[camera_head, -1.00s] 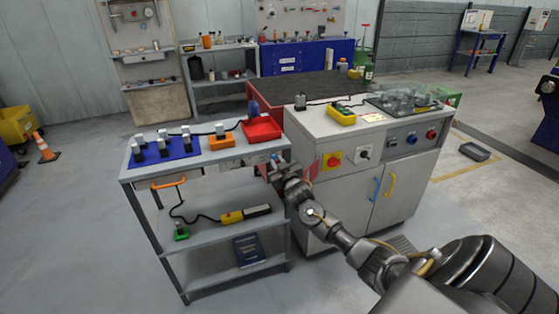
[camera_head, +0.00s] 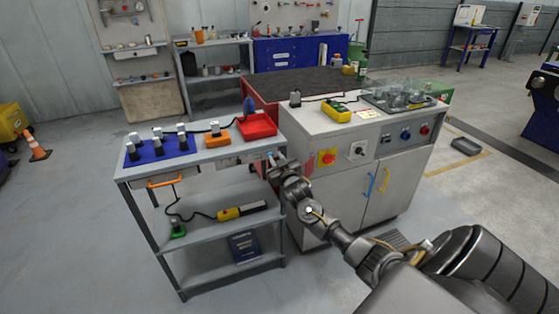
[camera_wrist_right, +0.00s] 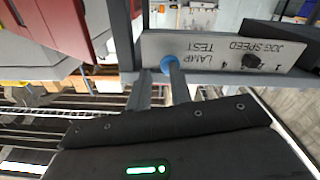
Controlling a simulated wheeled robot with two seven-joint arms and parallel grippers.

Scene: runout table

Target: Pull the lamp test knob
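The lamp test knob (camera_wrist_right: 169,62) is a small blue round knob on a grey panel (camera_wrist_right: 215,50), whose "LAMP TEST" and "JOG SPEED" labels read upside down in the right wrist view. My right gripper (camera_wrist_right: 160,80) has its two fingers apart with a gap between them. The knob shows just beyond the fingertips, closer to the right-hand finger in that view; I cannot tell whether they touch. In the head view my right gripper (camera_head: 272,165) is at the right front end of the grey shelf cart (camera_head: 205,158), covering part of the panel. My left gripper is out of view.
A black jog speed knob (camera_wrist_right: 250,61) sits beside the lamp test knob. The cart top carries a red bin (camera_head: 258,126), an orange block (camera_head: 219,140) and a blue mat (camera_head: 150,158) with several pieces. A white cabinet (camera_head: 340,180) stands close on the right. Floor in front is clear.

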